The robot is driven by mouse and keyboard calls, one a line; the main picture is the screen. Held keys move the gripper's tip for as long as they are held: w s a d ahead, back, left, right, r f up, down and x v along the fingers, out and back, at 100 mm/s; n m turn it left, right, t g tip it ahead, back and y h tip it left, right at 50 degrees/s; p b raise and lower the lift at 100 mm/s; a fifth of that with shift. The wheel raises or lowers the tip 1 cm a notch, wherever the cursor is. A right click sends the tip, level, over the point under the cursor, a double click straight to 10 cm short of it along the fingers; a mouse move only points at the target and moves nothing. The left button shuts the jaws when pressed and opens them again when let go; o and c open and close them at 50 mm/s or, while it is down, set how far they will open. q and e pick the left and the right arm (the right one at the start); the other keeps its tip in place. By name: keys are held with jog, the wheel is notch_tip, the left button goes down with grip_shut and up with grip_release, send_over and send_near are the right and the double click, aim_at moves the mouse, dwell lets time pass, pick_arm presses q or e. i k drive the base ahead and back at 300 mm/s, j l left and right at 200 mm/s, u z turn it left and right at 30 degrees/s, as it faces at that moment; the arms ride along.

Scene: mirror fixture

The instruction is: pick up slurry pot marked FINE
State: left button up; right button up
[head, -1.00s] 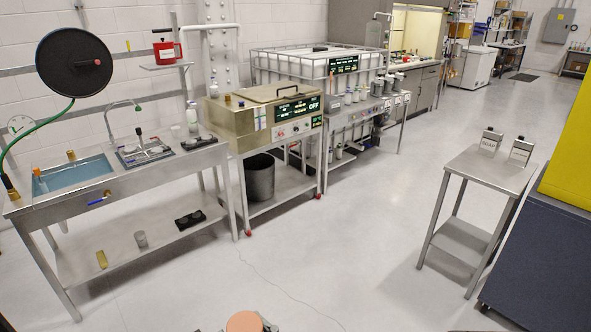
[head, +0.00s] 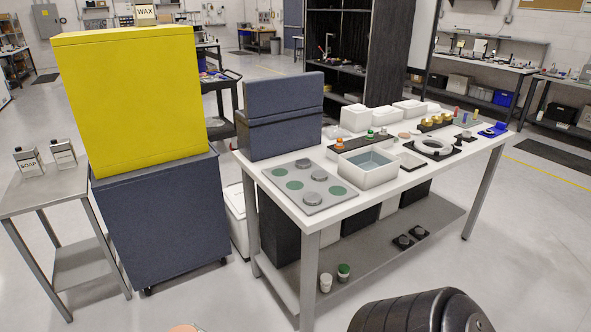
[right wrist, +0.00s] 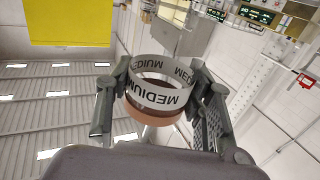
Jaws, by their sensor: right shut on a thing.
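My right gripper (right wrist: 155,98) is shut on a round pot (right wrist: 160,98) with a white band that reads MEDIUM and a copper-coloured end. The grey fingers press on both sides of it. In the head view only a sliver of a copper-coloured disc (head: 186,328) shows at the bottom edge. No pot with a readable FINE mark is in view. Small pots with orange (head: 340,142) and green (head: 370,134) tops stand on the white bench (head: 278,212), too small to read. My left gripper is not in view.
A yellow cabinet (head: 130,100) on a dark blue base (head: 165,225) stands left of the bench. A steel side table (head: 55,190) holds a SOAP bottle (head: 30,160) and another bottle. A white cup (head: 325,282) and green-topped cup (head: 343,271) sit on the bench's lower shelf.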

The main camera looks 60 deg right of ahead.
aim_at(325, 286)
jog(key=l+z, duration=0.35)
jog(key=l, duration=2.2)
